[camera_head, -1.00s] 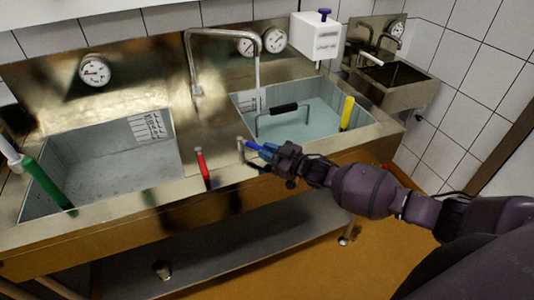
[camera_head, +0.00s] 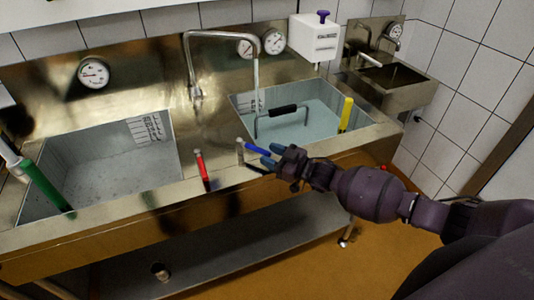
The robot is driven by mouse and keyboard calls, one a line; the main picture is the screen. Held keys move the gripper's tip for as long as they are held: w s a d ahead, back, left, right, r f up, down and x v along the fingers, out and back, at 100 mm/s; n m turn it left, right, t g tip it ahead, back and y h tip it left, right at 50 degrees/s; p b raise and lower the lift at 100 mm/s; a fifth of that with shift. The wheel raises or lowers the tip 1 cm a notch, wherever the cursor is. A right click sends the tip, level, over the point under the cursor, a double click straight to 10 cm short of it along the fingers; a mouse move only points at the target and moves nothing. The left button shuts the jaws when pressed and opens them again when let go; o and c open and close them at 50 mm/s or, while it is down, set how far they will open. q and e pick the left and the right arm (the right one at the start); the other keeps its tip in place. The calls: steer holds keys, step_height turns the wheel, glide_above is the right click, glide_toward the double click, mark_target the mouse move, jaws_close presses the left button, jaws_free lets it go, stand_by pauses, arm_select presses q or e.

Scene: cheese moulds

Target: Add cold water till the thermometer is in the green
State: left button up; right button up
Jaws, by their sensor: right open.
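A blue lever (camera_head: 257,149) and a red lever (camera_head: 200,170) stand at the front rim of the steel sink unit. My right gripper (camera_head: 275,156) is open, right at the blue lever's right end; I cannot tell whether it touches. The arched tap (camera_head: 222,33) ends over the right basin (camera_head: 316,118), which holds pale water; a thin pale line hangs below the spout. My left gripper is not in view.
A black-handled frame (camera_head: 282,112) and a yellow handle (camera_head: 346,113) stand in the right basin. A green handle (camera_head: 42,185) leans in the left basin. A white box (camera_head: 314,38) and a small hand sink (camera_head: 400,75) are at the back right. A lower shelf (camera_head: 215,240) runs underneath.

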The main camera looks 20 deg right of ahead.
steer(key=v, duration=0.9)
stand_by(2.5)
steer(key=x, duration=1)
steer(key=shift+w+a+b, duration=0.2)
steer(key=shift+w+b, duration=0.1)
steer(key=shift+b, duration=0.05)
stand_by(0.4)
steer(key=shift+c, duration=0.3)
jaws_close()
